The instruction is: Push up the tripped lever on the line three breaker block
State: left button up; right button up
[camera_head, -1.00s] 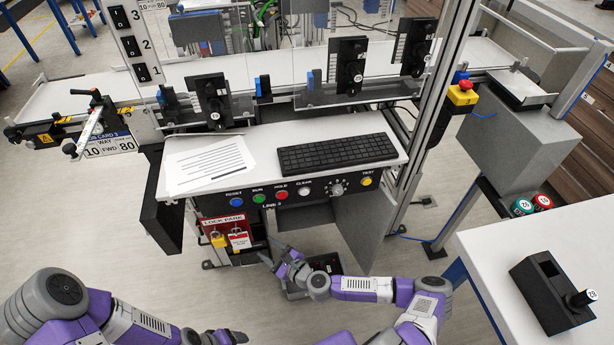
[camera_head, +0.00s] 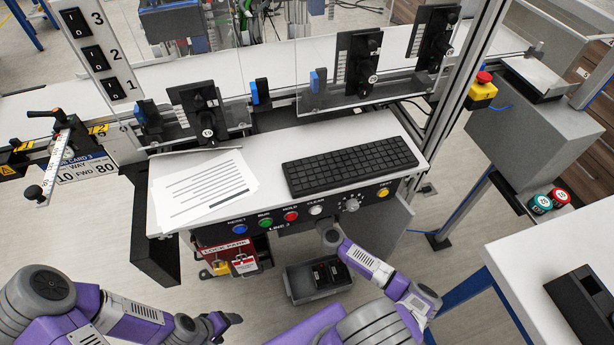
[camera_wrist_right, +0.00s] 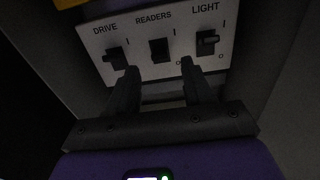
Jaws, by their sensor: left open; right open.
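In the right wrist view the breaker block (camera_wrist_right: 186,66) is a pale plate with three dark levers under the words DRIVE, READERS and LIGHT. The DRIVE lever (camera_wrist_right: 116,59) and the LIGHT lever (camera_wrist_right: 208,42) stick out visibly. The READERS lever (camera_wrist_right: 160,50) looks dark and flat, its position unclear. My right gripper (camera_wrist_right: 160,68) is open and empty, its fingertips just below the READERS lever, one on each side. In the head view my right gripper is hidden under the line 3 console (camera_head: 283,207). My left gripper (camera_head: 232,318) is at the lower left, away from the console.
The console carries a keyboard (camera_head: 348,165) and papers (camera_head: 205,188). A red lock park board (camera_head: 230,251) hangs below it. A grey tray with black items (camera_head: 317,278) sits beneath. A white table (camera_head: 550,245) stands at right.

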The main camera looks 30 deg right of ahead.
jog(key=shift+x, duration=2.2)
jog(key=shift+c, duration=0.5)
